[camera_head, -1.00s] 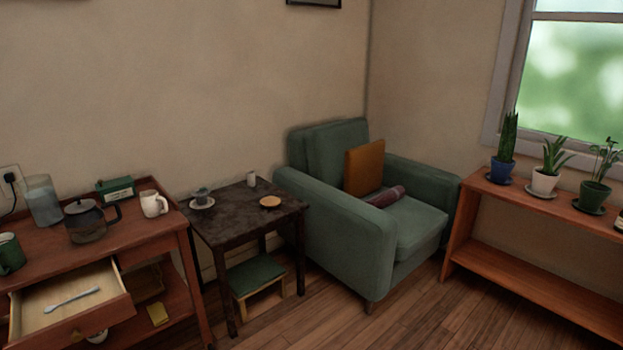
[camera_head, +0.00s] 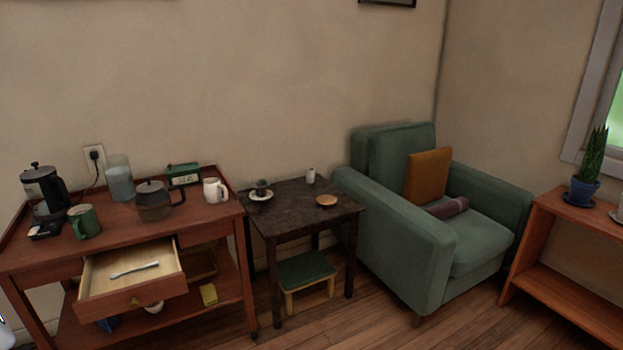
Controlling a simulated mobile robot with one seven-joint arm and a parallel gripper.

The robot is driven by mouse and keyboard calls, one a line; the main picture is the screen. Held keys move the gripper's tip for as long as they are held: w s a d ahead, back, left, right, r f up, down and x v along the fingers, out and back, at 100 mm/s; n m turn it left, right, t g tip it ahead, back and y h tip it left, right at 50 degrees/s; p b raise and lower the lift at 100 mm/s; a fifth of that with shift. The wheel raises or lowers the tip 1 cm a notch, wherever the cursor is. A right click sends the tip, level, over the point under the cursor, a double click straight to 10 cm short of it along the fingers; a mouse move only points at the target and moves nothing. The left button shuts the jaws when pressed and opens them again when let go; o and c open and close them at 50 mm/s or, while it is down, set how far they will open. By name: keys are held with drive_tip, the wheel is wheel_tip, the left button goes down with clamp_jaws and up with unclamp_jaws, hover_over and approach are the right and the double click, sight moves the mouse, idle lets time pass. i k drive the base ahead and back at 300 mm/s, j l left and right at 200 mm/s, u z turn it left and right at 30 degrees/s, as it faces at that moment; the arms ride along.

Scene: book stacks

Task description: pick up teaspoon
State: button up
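The teaspoon (camera_head: 134,270) is a thin, pale grey piece lying in the open drawer (camera_head: 134,305) of the reddish wooden sideboard at the left. It lies at a slight slant across the drawer's light wooden floor, with its right end a little higher in the picture. Nothing covers it. My gripper does not show in the head view, so I cannot see whether it is open or shut.
On the sideboard (camera_head: 215,230) stand a French press (camera_head: 42,190), a green mug (camera_head: 84,221), a teapot (camera_head: 154,202) and a white mug (camera_head: 214,190). A dark side table (camera_head: 290,215) and green armchair (camera_head: 415,250) stand to the right. Bare wooden floor (camera_head: 370,315) shows in front.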

sight(114, 276)
drive_tip(key=i+u, duration=0.1)
drive_tip(key=u, duration=0.35)
drive_tip(key=l+u, duration=0.1)
drive_tip(key=u, duration=0.3)
drive_tip(key=i+l+u, duration=0.1)
drive_tip(key=u, duration=0.35)
drive_tip(key=i+l+u, duration=0.15)
drive_tip(key=l+u, duration=0.15)
drive_tip(key=l, duration=0.15)
drive_tip(key=i+l+u, duration=0.1)
drive_tip(key=l+u, duration=0.2)
drive_tip(key=l, duration=0.15)
drive_tip(key=i+l+u, duration=0.1)
drive_tip(key=l, duration=0.85)
drive_tip(key=i+l+u, duration=0.15)
drive_tip(key=l, duration=0.8)
